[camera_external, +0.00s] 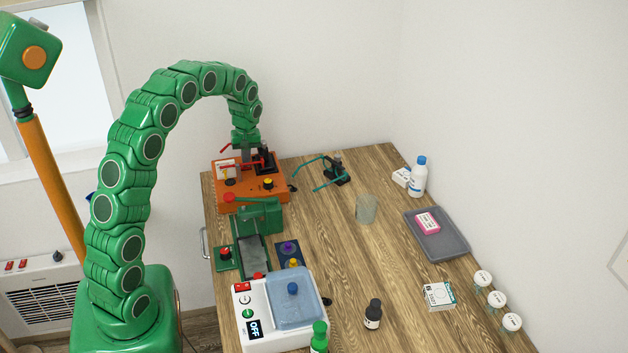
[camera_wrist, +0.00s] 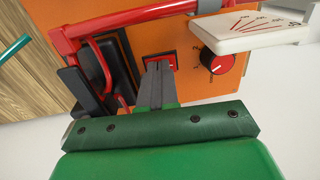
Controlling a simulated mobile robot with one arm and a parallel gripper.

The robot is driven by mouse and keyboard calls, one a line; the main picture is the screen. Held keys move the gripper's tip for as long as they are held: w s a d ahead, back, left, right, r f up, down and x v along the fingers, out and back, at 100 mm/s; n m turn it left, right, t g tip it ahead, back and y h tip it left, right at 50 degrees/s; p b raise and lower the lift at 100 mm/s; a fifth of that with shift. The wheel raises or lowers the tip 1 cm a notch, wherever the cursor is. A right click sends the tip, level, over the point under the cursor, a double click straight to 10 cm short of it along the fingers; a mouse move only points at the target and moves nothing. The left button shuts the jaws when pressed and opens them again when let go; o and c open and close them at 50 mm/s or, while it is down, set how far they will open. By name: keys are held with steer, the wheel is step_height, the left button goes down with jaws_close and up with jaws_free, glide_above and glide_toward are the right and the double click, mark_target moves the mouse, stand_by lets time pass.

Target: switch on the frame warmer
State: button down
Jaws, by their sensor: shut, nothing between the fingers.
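The frame warmer appears to be the orange box (camera_external: 240,204) at the table's far left corner; its orange panel (camera_wrist: 150,38) fills the middle of the wrist view. A red rocker switch (camera_wrist: 171,59) in a black surround sits on the panel, partly hidden by my fingers. Right of it is a black knob with a red face (camera_wrist: 217,63). My gripper (camera_wrist: 155,68) is shut and empty, its grey fingertips over the switch; I cannot tell whether they touch it, or which way it is set. In the external view my gripper (camera_external: 247,156) points down above the box's back part.
Red spectacles (camera_wrist: 105,68) on a black holder and a white gauge card (camera_wrist: 250,30) stand close beside my fingers. Teal spectacles (camera_external: 320,177) stand right of the box. A green press (camera_external: 262,213) and a white machine reading OFF (camera_external: 254,328) stand nearer. The table's middle is mostly clear.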

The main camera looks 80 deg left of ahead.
steer(key=shift+r, duration=0.1)
step_height(320, 180, up, 14)
steer(key=w, duration=0.1)
steer(key=shift+w, duration=0.35)
stand_by(0.3)
steer(key=shift+s, duration=0.7)
steer(key=shift+f, duration=0.2)
steer(key=f, duration=0.4)
steer(key=s+f, duration=0.1)
steer(key=f, duration=0.8)
steer(key=shift+s+f, duration=0.35)
steer(key=shift+f, duration=0.05)
